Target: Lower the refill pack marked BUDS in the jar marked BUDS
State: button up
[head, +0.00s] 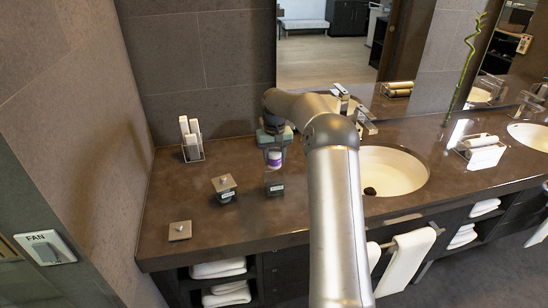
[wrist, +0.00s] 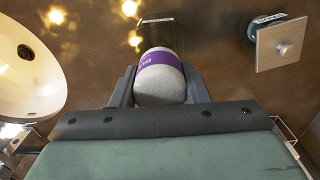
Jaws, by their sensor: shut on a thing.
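My gripper (head: 274,149) is shut on a white refill pack (head: 275,160) with a purple band, held above the counter. In the wrist view the pack (wrist: 160,76) sits between both fingers; the lettering on its band is only partly visible. An open, dark see-through jar (head: 274,185) with a small label stands on the counter in front of and below the pack; its label is too small to read. In the wrist view only its thin rim (wrist: 156,20) shows, beyond the pack. The pack is apart from the jar.
A second jar (head: 224,190) with a square knobbed lid stands left of the open jar. A loose square lid (head: 180,231) lies at the front left. A holder with white items (head: 192,143) stands at the back left. A sink (head: 393,171) lies to the right.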

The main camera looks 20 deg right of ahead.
jog(key=b, duration=0.4)
send_over(276, 176)
jog(key=s+a, duration=0.2)
jog(key=s, duration=0.1)
jog(key=shift+f, duration=3)
jog(key=shift+s+f+b, duration=0.2)
jog(key=shift+f+b, duration=0.15)
jog(key=shift+f, duration=0.35)
jog(key=shift+s+f+b, duration=0.15)
jog(key=shift+f+b, duration=0.2)
jog(key=shift+f, duration=0.3)
jog(key=o, duration=0.9)
jog(key=shift+r, duration=0.3)
jog(key=shift+o, duration=0.7)
notch_tip(276, 176, up, 19)
jog(key=shift+a+r+b, duration=0.1)
jog(key=shift+a+b, duration=0.05)
jog(key=shift+b, duration=0.4)
jog(key=shift+r, duration=0.25)
